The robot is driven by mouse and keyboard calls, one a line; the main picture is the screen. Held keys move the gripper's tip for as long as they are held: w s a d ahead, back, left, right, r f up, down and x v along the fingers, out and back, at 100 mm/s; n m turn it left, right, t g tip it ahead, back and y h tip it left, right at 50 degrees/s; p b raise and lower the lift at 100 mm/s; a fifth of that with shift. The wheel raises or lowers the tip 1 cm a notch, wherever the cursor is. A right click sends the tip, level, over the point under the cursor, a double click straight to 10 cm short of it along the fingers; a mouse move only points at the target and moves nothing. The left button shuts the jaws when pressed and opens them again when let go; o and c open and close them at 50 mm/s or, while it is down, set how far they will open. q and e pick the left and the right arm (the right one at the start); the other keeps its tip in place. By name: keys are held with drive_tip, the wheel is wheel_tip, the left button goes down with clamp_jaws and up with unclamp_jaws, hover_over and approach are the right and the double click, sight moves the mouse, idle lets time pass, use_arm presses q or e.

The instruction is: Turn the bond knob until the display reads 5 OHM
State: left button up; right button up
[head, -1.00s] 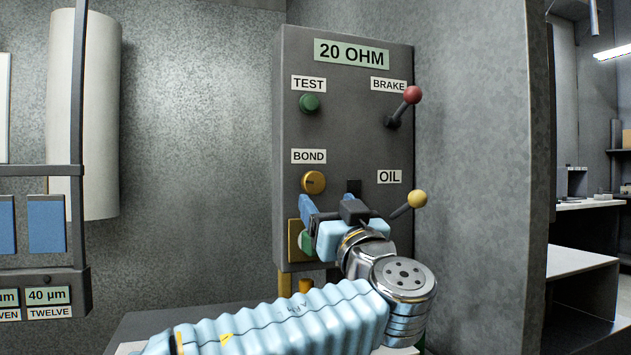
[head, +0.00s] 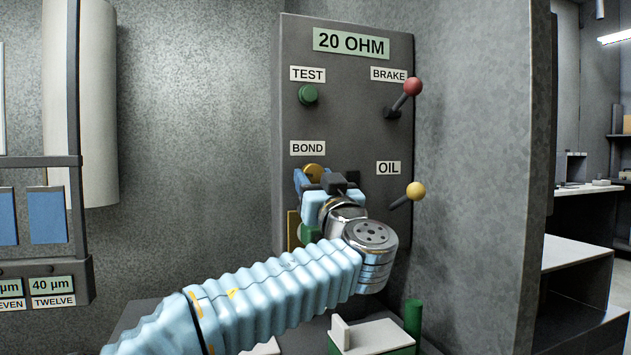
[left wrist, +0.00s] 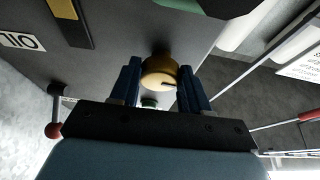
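The display (head: 351,42) at the top of the grey panel reads 20 OHM. The yellow-brass bond knob (head: 314,172) sits below the BOND label (head: 308,148), its lower part hidden by my left gripper (head: 318,184). In the left wrist view the knob (left wrist: 158,73), with a dark mark on its face, lies between the two blue fingers of my left gripper (left wrist: 160,75). One finger is on each side, very near the knob's edges. I cannot make out firm contact, and the fingers look open around it. My right gripper is not in view.
The panel also carries a green TEST button (head: 308,95), a red-tipped BRAKE lever (head: 412,87) and a yellow-tipped OIL lever (head: 415,191) close right of my gripper. A green-and-white fixture (head: 375,338) stands below. A rack with blue parts (head: 47,215) is at left.

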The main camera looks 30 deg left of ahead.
use_arm(q)
drive_tip(key=c, duration=0.3)
drive_tip(key=shift+s+f+m+t+h+b, duration=0.15)
drive_tip(key=shift+m+t+h+b, duration=0.7)
drive_tip(key=shift+m, duration=0.65)
drive_tip(key=m+b, duration=0.1)
drive_tip(key=m, duration=0.1)
drive_tip(key=shift+a+m+h, duration=0.1)
drive_tip(key=shift+m+h, duration=0.2)
drive_tip(key=shift+h, duration=0.05)
drive_tip(key=m+t+h, duration=0.1)
drive_tip(key=m, duration=0.1)
drive_tip(key=shift+m, duration=0.3)
drive_tip(key=m+h, duration=0.1)
drive_tip(key=m, duration=0.2)
drive_tip(key=shift+s+r+m+t+h, duration=0.1)
drive_tip(key=shift+r+m+t+h, duration=0.2)
drive_tip(key=shift+r+t+h, duration=0.1)
drive_tip(key=shift+a+m+g+h+p, duration=0.15)
drive_tip(key=shift+m+h+p, duration=0.35)
drive_tip(key=shift+m, duration=0.6)
drive_tip(key=shift+d+m+g+h+p, duration=0.1)
drive_tip(key=shift+m+h+p, duration=0.4)
drive_tip(key=shift+m, duration=0.6)
